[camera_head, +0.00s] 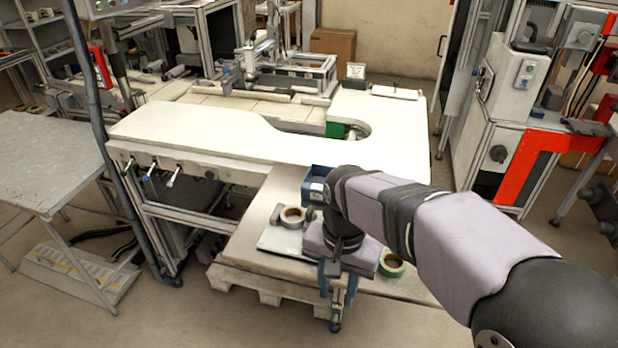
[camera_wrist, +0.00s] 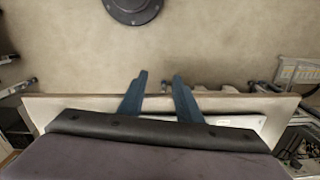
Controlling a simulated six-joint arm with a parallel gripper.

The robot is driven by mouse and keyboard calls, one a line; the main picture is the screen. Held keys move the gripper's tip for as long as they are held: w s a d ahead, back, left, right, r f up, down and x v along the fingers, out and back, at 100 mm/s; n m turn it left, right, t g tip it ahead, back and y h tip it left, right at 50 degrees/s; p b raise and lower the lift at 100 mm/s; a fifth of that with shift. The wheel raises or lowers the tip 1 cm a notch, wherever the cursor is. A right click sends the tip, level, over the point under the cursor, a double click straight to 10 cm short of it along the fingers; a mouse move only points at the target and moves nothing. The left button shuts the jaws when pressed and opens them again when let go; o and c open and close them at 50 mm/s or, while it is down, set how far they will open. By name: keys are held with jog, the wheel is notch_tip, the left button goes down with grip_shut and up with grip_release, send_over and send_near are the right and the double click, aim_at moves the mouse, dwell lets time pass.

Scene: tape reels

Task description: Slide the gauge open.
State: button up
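I cannot make out a gauge in either view; it may be hidden by my arm or too small to tell. My gripper (camera_head: 337,291) points down at the front edge of the low bench (camera_head: 258,208). Its two blue fingers show apart in the wrist view (camera_wrist: 158,82), with nothing between them. There the fingertips reach past the bench edge, with floor behind them.
A grey tape reel (camera_head: 280,217) and a pale flat plate (camera_head: 279,243) lie left of my gripper. A green tape reel (camera_head: 391,269) lies to its right. A blue box (camera_head: 316,184) stands behind. A long white table (camera_head: 215,135) is farther back.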

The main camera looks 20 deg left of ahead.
aim_at(310, 209)
jog(key=w+a+r+t+p, duration=0.1)
jog(key=w+r, duration=0.1)
jog(key=w, duration=0.1)
jog(key=w+a+r+p, duration=0.1)
jog(key=w+r+p, duration=0.1)
jog(key=w+r, duration=0.1)
jog(key=w+a+r+t+p, duration=0.1)
jog(key=w+r+p, duration=0.1)
jog(key=w+r, duration=0.1)
jog(key=shift+t+h, duration=0.3)
jog(key=shift+h, duration=0.1)
jog(key=w+a+r+n+t+p, duration=0.2)
jog(key=w+a+r, duration=0.2)
jog(key=a, duration=0.3)
jog(key=shift+y, duration=0.4)
jog(key=shift+p+x, duration=1.15)
jog(key=shift+x, duration=2.5)
grip_shut()
